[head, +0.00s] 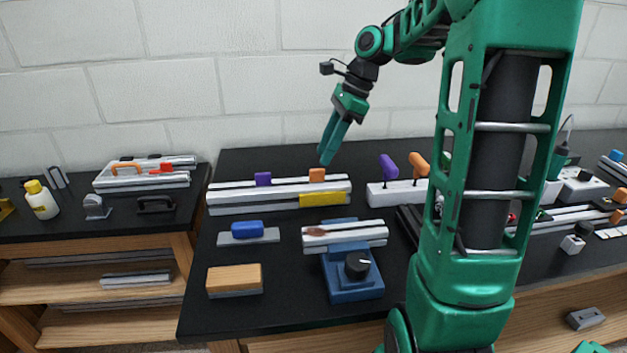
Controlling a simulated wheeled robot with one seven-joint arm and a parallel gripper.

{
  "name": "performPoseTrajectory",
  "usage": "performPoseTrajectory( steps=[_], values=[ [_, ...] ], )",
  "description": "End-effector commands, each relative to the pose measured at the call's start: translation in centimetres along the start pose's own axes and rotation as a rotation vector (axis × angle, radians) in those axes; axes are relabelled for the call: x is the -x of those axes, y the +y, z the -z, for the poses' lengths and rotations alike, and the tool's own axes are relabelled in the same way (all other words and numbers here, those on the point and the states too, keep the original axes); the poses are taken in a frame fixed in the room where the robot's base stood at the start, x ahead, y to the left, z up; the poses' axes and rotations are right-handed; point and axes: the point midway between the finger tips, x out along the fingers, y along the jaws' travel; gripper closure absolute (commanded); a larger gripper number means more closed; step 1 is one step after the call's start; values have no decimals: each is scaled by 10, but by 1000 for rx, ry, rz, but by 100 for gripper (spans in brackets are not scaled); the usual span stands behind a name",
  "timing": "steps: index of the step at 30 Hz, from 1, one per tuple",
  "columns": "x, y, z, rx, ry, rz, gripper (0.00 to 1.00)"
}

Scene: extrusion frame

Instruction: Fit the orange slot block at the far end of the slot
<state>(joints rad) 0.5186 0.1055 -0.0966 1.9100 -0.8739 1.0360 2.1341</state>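A long silver extrusion (232,197) with a dark slot lies on the black bench. The orange slot block (317,175) is on its top at the slot, near the right end. I cannot tell how deep it sits. A purple block (263,179) is on the same slot, left of the orange one, with a gap between them. My gripper (327,155) points down above and a little right of the orange block, apparently apart from it. Nothing shows between its fingers. They are seen from the side, so their opening is unclear.
A yellow piece (325,199) is on the extrusion's front face at right. In front are a blue block on a grey plate (248,235), a wooden block (234,278) and a blue fixture (352,281) holding a short profile. Purple and orange handles (389,167) stand at right.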

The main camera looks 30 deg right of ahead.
Motion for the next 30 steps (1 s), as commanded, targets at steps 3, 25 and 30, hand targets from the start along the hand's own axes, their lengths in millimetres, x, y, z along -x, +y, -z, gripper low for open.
performPoseTrajectory(
  steps=[3,25,30],
  values=[
    [-6,0,1,-1,1,1,68],
    [-57,6,3,0,2,2,73],
    [-57,6,3,0,2,2,100]
  ],
)
